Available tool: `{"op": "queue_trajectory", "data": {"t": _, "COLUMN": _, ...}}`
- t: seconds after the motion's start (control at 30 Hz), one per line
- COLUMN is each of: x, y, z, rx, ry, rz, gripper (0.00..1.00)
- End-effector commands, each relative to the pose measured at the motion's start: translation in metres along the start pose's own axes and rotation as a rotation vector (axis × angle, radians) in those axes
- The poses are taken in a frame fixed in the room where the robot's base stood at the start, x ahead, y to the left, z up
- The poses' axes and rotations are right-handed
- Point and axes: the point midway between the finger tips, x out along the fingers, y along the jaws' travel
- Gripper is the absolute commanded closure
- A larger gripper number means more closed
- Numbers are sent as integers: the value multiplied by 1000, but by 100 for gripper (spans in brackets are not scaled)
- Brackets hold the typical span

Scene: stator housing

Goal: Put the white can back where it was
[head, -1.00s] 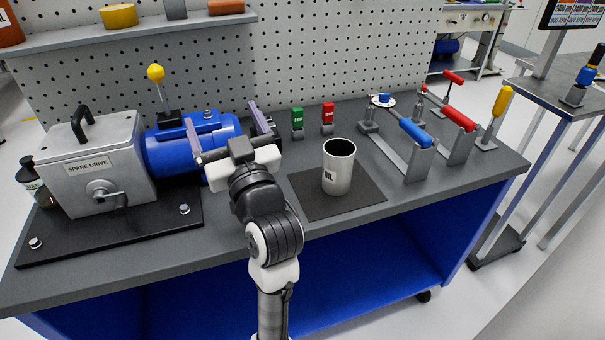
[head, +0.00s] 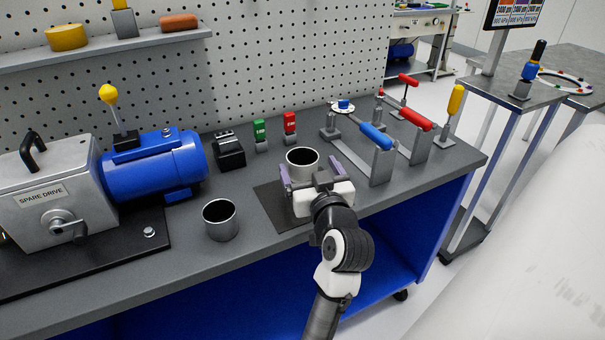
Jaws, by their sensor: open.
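The white can (head: 301,174) stands upright and open-topped on the dark mat (head: 265,202) on the bench. Its lower body is mostly hidden behind my gripper (head: 315,177). My gripper is open, with its purple-grey fingers pointing at the can. The left finger shows along the can's left side; whether the fingers touch it I cannot tell. A second, grey metal can (head: 220,222) stands upright on the bare bench to the left of the mat.
The blue motor (head: 155,165) and spare drive (head: 55,205) fill the left of the bench. A black block (head: 229,152), green (head: 259,133) and red (head: 290,125) tags stand behind. Blue-handled (head: 376,137) and red-handled (head: 413,117) clamps stand to the right.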

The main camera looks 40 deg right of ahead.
Motion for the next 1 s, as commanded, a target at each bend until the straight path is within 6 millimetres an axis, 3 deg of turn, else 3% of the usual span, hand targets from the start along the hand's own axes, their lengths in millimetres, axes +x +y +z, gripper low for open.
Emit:
{"op": "queue_trajectory", "data": {"t": 0.4, "x": 49, "y": -6, "z": 0, "rx": 0, "ry": 0, "rz": -1, "gripper": 12}}
{"op": "queue_trajectory", "data": {"t": 0.7, "x": 55, "y": -6, "z": 2, "rx": -3, "ry": 0, "rz": 0, "gripper": 12}}
{"op": "queue_trajectory", "data": {"t": 1.0, "x": 55, "y": -6, "z": 2, "rx": -2, "ry": 0, "rz": 0, "gripper": 48}}
